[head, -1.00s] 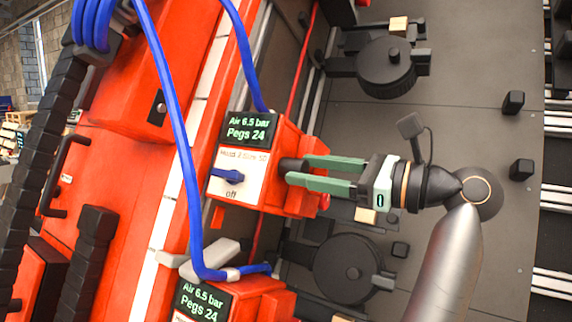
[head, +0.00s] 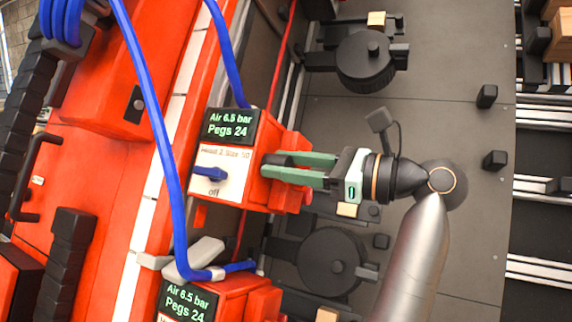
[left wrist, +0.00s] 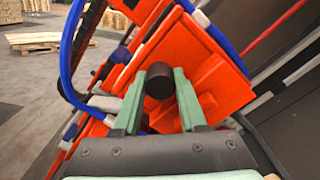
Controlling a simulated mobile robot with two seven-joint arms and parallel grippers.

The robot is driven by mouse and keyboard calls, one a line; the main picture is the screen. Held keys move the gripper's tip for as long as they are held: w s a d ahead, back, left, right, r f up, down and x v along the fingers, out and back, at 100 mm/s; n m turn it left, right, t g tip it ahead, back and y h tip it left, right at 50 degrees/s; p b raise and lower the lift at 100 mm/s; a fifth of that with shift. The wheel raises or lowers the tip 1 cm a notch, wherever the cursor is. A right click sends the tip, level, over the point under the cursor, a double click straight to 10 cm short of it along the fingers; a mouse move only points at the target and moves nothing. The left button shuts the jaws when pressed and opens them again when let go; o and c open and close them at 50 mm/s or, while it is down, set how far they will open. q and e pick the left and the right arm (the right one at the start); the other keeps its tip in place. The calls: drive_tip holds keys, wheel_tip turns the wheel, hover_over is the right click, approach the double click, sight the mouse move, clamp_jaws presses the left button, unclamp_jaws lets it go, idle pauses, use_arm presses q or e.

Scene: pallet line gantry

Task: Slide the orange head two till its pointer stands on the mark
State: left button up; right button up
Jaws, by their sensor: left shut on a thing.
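The orange head two (head: 237,178) is a red-orange block with a dark screen reading "Air 6.5 bar, Pegs 24" and a white plate reading "Head 2 Size 50" and "off", with a blue knob. My left gripper (head: 268,163) comes from the right with green fingers shut on the black knob on the head's side. In the left wrist view the black knob (left wrist: 159,80) sits between the two fingertips. A pale strip (head: 153,193) runs along the red beam beside the head. I cannot make out the pointer or the mark. My right gripper is not in view.
A second orange head (head: 232,296) stands below, near a grey lever (head: 203,254). A blue hose (head: 155,110) loops past the head's left side. Black round discs (head: 365,62) (head: 331,262) and small black posts stand on the grey plate at right.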

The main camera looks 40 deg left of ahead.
use_arm(q)
clamp_jaws()
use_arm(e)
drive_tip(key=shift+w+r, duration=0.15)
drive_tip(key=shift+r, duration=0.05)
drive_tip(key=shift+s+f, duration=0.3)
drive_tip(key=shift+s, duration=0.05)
use_arm(q)
drive_tip(key=shift+r, duration=0.15)
